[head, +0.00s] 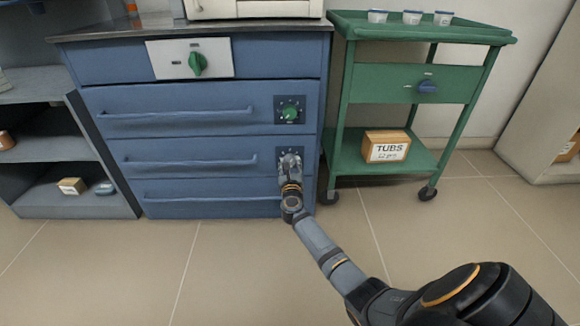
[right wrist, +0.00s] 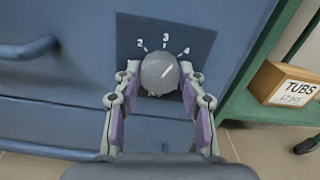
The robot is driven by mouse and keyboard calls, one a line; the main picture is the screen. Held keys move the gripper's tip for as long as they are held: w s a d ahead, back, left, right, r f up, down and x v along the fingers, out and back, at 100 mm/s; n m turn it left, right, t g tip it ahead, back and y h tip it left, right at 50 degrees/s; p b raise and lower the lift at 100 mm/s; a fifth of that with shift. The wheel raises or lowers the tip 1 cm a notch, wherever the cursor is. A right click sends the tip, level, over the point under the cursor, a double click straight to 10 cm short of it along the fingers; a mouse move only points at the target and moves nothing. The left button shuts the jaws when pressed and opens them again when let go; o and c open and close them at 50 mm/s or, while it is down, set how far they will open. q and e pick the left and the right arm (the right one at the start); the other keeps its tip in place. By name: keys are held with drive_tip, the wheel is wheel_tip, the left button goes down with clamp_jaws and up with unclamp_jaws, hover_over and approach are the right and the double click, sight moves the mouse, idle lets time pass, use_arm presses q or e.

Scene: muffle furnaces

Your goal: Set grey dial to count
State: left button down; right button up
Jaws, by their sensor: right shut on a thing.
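The grey dial (right wrist: 160,73) sits on a dark square plate (right wrist: 205,45) with white marks 2, 3 and 4 along its upper side. Its pointer does not show clearly, and the lower part of its scale is hidden. My right gripper (head: 290,170) is at the lower dark plate on the blue cabinet, and its two fingers are shut on the grey dial from left and right in the right wrist view. In the head view the gripper mostly covers the dial. My left gripper is not in view.
A green dial (head: 290,113) sits directly above, and a large green knob (head: 197,63) on a white panel higher up. Drawer handles (head: 190,161) run to the left. A green cart (head: 343,110) with a TUBS box (head: 386,150) stands close on the right. Open floor lies in front.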

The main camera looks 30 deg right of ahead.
drive_tip(key=shift+f+m+b, duration=0.1)
drive_tip(key=shift+m+b, duration=0.5)
drive_tip(key=shift+m, duration=1.2)
drive_tip(key=o, duration=1.1)
drive_tip(key=shift+o, duration=0.2)
drive_tip(key=shift+s, duration=0.1)
drive_tip(key=v, duration=1.2)
